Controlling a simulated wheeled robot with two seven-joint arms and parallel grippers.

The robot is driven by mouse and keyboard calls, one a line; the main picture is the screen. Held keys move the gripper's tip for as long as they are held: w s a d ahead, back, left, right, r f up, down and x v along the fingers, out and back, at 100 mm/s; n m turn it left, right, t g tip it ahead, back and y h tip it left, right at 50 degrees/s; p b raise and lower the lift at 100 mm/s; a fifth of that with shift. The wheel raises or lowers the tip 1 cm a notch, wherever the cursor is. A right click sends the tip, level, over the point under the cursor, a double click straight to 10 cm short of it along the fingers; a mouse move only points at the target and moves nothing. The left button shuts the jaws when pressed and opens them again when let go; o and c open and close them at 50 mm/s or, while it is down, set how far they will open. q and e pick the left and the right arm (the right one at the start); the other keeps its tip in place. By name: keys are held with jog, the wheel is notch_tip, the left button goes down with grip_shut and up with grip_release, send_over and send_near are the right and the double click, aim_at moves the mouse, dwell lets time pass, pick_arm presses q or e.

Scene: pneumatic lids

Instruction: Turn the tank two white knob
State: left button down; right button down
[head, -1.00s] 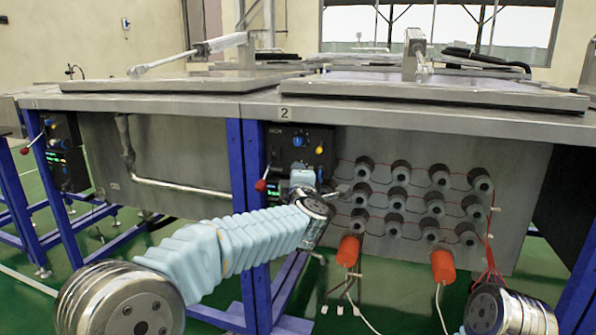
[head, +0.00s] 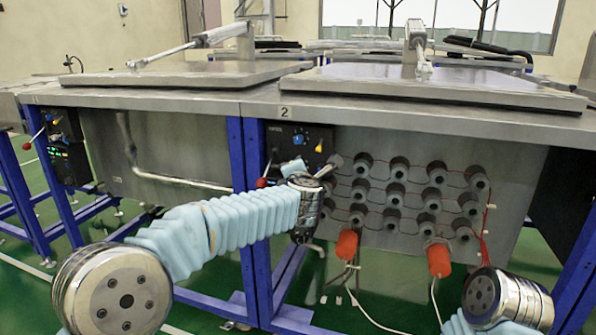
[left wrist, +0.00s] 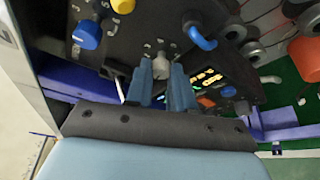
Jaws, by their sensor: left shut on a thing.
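The black control panel (head: 300,136) of tank two hangs under the table edge marked "2". In the left wrist view, the small whitish-grey knob (left wrist: 161,66) sits on this panel between the two blue fingers of my left gripper (left wrist: 163,80). The fingers are shut on the knob, one on each side. In the head view, my left wrist covers the lower part of the panel and hides the knob. My right gripper is not in view; only part of my right arm shows at the lower right.
A blue knob (left wrist: 87,34) and a yellow knob (left wrist: 122,5) are on the panel near the fingers. A blue hooked part (left wrist: 200,38) and a lit display (left wrist: 207,77) lie to the right. A red-tipped lever (head: 262,183) is left of my wrist.

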pick_arm(q)
jog(key=shift+f, duration=0.1)
jog(key=c, duration=1)
grip_release()
jog(key=s, duration=0.4)
jog(key=s+r, duration=0.1)
jog(key=s, duration=0.4)
jog(key=s+r+b, duration=0.1)
jog(key=s, duration=0.3)
jog(key=shift+s+d+r, duration=0.15)
jog(key=shift+s+d, duration=0.15)
